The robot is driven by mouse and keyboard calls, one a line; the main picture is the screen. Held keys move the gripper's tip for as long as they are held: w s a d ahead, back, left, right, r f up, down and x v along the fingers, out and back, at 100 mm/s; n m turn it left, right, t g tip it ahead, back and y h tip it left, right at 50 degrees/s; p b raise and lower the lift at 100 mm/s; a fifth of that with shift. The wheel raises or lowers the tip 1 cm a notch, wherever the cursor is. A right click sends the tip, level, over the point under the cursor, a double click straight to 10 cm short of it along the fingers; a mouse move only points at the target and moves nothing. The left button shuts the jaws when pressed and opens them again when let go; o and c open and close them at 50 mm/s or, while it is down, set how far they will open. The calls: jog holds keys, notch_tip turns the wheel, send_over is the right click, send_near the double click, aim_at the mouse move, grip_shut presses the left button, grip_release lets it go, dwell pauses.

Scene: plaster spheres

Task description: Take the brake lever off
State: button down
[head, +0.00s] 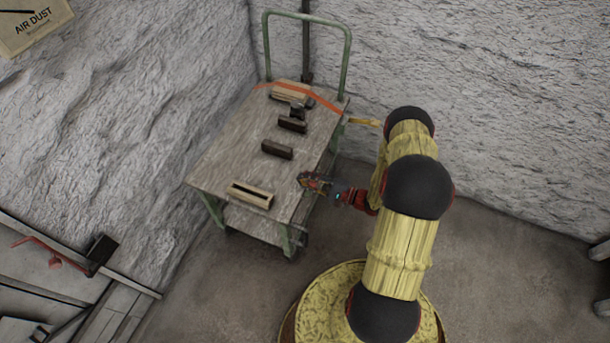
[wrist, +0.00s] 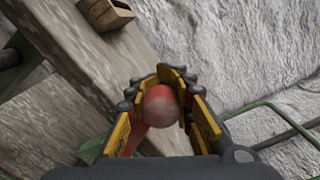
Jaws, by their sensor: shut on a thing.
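The wrist view shows a red ball knob (wrist: 158,105) with a red stem running down and to the left; it looks like the end of the brake lever. My gripper (wrist: 160,88) is closed around this knob, with yellow-padded fingers on both sides. In the head view my gripper (head: 309,181) is at the right edge of the cart (head: 222,165). The knob and the lever's lower part cannot be made out there.
Dark blocks (head: 277,150) and pale wooden blocks (head: 250,195) lie on the cart top. A green push handle (head: 348,50) rises at its far end. A yellow bar (head: 364,121) sticks out on the right. Rough walls (head: 160,70) stand behind; floor (head: 500,265) at right is clear.

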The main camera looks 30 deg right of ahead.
jog(key=shift+f, duration=0.1)
dwell(0.3)
jog(key=c, duration=1.5)
grip_release()
jog(key=v, duration=1.2)
